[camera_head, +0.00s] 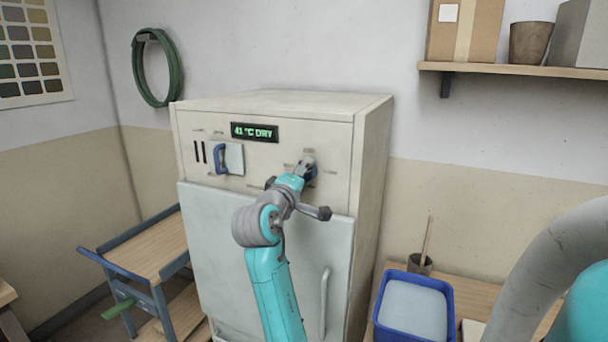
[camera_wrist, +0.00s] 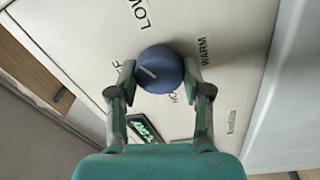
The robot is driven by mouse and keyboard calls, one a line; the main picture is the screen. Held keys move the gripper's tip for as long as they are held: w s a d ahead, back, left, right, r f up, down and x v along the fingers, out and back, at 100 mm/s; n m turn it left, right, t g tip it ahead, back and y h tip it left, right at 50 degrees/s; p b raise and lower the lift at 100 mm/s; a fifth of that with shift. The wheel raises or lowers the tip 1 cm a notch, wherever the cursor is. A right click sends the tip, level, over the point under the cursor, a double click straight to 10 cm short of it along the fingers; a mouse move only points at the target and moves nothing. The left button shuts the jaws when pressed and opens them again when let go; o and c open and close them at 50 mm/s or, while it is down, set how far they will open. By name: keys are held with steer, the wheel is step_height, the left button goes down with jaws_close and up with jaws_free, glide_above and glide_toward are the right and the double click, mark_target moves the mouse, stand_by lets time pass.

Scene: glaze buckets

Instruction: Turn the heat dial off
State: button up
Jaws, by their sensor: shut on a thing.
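The heat dial (camera_wrist: 162,66) is a round dark blue knob on the front panel of a cream drying cabinet (camera_head: 374,190). In the wrist view my gripper (camera_wrist: 160,75) has one finger on each side of the dial, shut on it. A short pale mark on the dial points left and slightly up, towards a label of which only an "F" shows beside my left finger. LOW, WARM and a partly hidden "HO" label stand around the dial. In the head view my gripper (camera_head: 305,166) covers most of the dial.
A lit display (camera_head: 254,132) reads "41 °C DRY". A blue-handled switch (camera_head: 228,158) sits left on the panel. The cabinet door (camera_head: 222,240) is closed. A wooden cart (camera_head: 140,248) stands left; a blue tub (camera_head: 414,304) stands right.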

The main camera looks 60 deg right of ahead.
steer(key=n, duration=1.2)
steer(key=shift+f+n+t+y, duration=0.1)
steer(key=shift+n+t+y, duration=0.2)
steer(key=shift+y, duration=0.1)
stand_by(0.3)
steer(key=o, duration=1.2)
steer(key=shift+c, duration=0.2)
steer(key=s+a, duration=0.2)
steer(key=a, duration=1)
